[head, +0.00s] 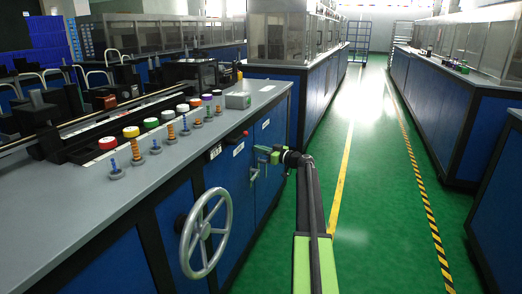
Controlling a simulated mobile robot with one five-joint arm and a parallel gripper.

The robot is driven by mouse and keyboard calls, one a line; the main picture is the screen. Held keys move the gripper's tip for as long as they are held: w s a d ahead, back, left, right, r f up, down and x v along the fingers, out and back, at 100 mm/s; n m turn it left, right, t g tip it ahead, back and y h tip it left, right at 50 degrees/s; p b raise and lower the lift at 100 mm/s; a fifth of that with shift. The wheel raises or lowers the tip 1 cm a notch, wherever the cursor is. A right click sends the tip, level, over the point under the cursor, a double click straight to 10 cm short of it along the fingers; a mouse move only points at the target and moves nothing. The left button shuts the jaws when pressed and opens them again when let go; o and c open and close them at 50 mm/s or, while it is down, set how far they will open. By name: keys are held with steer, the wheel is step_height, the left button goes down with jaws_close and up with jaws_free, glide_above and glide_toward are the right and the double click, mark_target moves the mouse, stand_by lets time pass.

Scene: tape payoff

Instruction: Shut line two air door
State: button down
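A blue cabinet front (230,178) runs along the side of the grey-topped bench, with small labels too small to read. I cannot tell which panel is the line two air door, or whether a door stands open. A grey handwheel (206,233) is on the nearer part of the front. My gripper (262,157), green and dark, is at the end of my outstretched arm, in front of the farther blue panels. A small pale fitting (253,174) shows just below it. I cannot tell whether they touch, or whether the fingers are open.
The green aisle floor (375,200) is clear, with more blue benches (455,115) on the right.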

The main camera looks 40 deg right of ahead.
steer(key=s+d, duration=0.7)
steer(key=s, duration=0.4)
steer(key=shift+s+d, duration=0.3)
steer(key=shift+s, duration=0.1)
